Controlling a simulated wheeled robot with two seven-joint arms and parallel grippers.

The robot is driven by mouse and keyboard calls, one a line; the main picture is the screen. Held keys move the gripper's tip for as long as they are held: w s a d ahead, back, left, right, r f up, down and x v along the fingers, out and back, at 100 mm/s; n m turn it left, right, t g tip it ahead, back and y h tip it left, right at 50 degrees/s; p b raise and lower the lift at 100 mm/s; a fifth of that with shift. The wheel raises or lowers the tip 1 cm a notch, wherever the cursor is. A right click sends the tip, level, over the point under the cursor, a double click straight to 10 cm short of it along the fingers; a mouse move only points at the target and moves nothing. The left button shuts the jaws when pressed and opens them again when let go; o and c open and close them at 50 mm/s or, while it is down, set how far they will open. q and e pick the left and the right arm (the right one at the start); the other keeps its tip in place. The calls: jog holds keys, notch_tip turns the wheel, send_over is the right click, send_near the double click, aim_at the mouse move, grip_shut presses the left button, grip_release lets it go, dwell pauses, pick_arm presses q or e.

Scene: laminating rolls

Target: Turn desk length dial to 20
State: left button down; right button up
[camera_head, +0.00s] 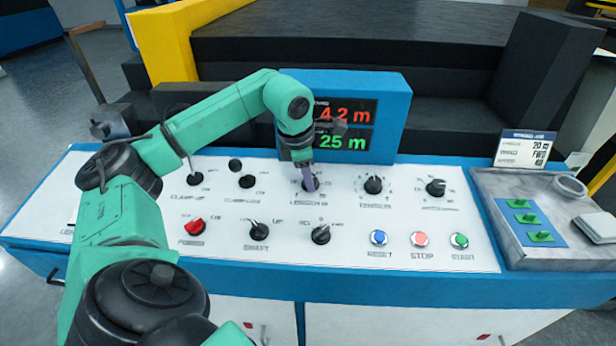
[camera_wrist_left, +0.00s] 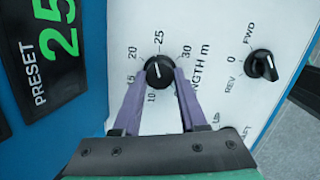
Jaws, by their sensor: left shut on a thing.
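The black length dial (camera_wrist_left: 158,66) shows in the left wrist view, with numbers around it. Its white mark appears to point towards 25. My left gripper (camera_wrist_left: 160,82) has its two purple fingers closed on opposite sides of the dial. In the head view my left gripper (camera_head: 309,178) comes down onto this dial from above, and its fingers hide most of the knob. The display (camera_head: 343,127) behind the panel reads 4.2 m in red and 25 m in green. The green 25 beside the word PRESET (camera_wrist_left: 45,50) also shows in the left wrist view. My right gripper is not in view.
Other black knobs sit close by, including the tension-side knob (camera_head: 373,184) to the right and the REV-0-FWD knob (camera_head: 321,234) below. Blue, red and green buttons (camera_head: 419,239) line the front right. A grey tray (camera_head: 487,185) lies at the panel's right end.

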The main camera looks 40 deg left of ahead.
pick_arm(q)
jog(key=n, duration=0.4)
jog(key=shift+s+d+y, duration=0.1)
jog(key=shift+d+y, duration=0.05)
jog(key=shift+y, duration=0.15)
jog(key=shift+n+b, duration=0.3)
jog(key=shift+n, duration=1.6)
jog(key=shift+c, duration=2.2)
grip_release()
jog(key=shift+r, duration=0.1)
